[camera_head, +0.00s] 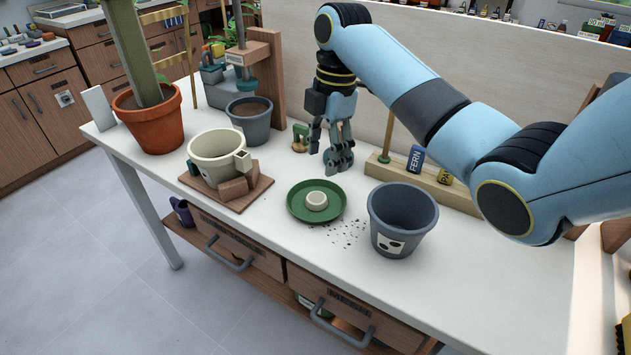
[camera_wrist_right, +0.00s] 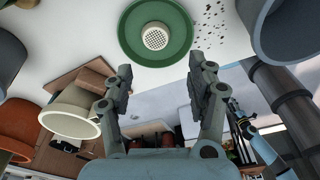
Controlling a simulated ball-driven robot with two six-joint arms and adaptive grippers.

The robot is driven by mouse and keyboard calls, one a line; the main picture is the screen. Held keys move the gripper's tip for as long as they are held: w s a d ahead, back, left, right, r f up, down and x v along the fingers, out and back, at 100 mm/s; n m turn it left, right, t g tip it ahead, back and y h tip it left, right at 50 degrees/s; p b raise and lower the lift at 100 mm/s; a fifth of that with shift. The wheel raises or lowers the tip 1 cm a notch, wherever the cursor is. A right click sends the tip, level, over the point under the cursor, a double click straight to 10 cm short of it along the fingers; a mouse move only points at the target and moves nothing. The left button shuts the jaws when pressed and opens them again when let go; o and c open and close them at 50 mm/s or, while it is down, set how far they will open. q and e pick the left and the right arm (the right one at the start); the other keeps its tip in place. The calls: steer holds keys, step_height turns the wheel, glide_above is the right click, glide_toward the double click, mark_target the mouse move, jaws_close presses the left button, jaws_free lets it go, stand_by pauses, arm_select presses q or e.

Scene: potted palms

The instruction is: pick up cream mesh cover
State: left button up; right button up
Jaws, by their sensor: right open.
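The cream mesh cover (camera_head: 316,201) is a small round piece lying in the middle of a green saucer (camera_head: 298,214) on the white bench. In the right wrist view the mesh cover (camera_wrist_right: 155,38) shows its dark grid of holes, and the green saucer (camera_wrist_right: 178,54) surrounds it. My right gripper (camera_head: 338,168) hangs above the bench, behind and slightly right of the saucer, apart from the cover. Its two fingers (camera_wrist_right: 162,84) stand open in the right wrist view with nothing between them. My left gripper does not show.
An empty grey pot (camera_head: 403,238) stands right of the saucer, with dark crumbs (camera_head: 348,232) between them. A cream pot (camera_head: 214,158) sits on a wooden board at left. Behind are a terracotta pot (camera_head: 155,132), a soil-filled grey pot (camera_head: 250,127) and a wooden label rail (camera_head: 459,193).

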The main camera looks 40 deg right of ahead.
mark_target(317, 197)
steer(key=shift+w+f, duration=0.2)
steer(key=shift+f, duration=0.4)
steer(key=shift+w+f, duration=0.15)
steer(key=shift+f, duration=0.4)
steer(key=f, duration=0.2)
steer(key=shift+s+a+f, duration=0.15)
steer(key=shift+a+f, duration=0.1)
steer(key=shift+f, duration=0.15)
steer(key=f, duration=0.4)
steer(key=shift+a+f, duration=0.3)
steer(key=shift+a, duration=0.05)
steer(key=shift+w+f, duration=0.2)
steer(key=shift+f, duration=0.2)
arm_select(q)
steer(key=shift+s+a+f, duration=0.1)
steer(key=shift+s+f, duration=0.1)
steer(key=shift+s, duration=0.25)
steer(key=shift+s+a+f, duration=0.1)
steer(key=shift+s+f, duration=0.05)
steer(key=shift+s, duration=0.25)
arm_select(e)
steer(key=c, duration=0.6)
